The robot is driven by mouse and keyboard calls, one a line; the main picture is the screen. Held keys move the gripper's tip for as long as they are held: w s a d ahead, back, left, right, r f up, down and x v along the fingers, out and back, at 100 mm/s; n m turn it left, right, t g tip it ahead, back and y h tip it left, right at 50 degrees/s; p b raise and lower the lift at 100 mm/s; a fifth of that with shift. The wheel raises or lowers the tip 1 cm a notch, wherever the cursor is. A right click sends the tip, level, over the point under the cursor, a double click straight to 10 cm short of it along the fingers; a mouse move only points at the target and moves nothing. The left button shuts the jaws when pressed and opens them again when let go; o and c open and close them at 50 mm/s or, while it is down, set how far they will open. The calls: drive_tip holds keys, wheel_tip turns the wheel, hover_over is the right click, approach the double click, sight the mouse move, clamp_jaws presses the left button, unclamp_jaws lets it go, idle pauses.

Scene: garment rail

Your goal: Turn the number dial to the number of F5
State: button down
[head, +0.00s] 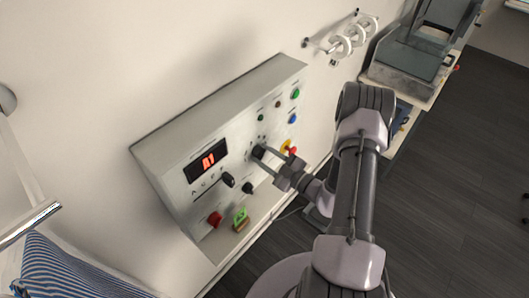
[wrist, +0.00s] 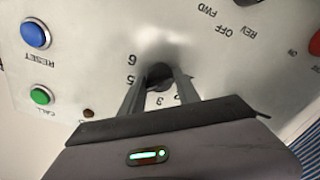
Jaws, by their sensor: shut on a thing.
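The number dial (wrist: 160,74) is a small dark knob on the sloped grey control panel (head: 185,130), with printed digits around it. In the wrist view I make out 6, 5 and 3, upside down. My gripper (head: 266,156) is shut on the dial (head: 258,152), one finger on each side of it. The fingers hide part of the digit ring, and I cannot tell which digit the dial points to. The red display (head: 208,160) seems to read A1. A black knob (head: 228,180) sits below the display beside printed letters.
Near the dial are a blue RESET button (wrist: 35,34), a green CALL button (wrist: 42,95) and a yellow-and-red stop button (head: 289,148). A FWD/OFF/REV selector shows in the wrist view. A red knob (head: 215,219) and a green-topped item (head: 240,217) are at the panel's lower edge.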

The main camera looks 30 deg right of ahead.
drive_tip(key=shift+m+p, duration=0.4)
drive_tip(key=shift+m, duration=0.8)
drive_tip(key=c, duration=0.9)
unclamp_jaws()
drive_tip(key=b+v, duration=0.2)
drive_tip(key=v, duration=1.5)
drive_tip(key=shift+s, duration=0.25)
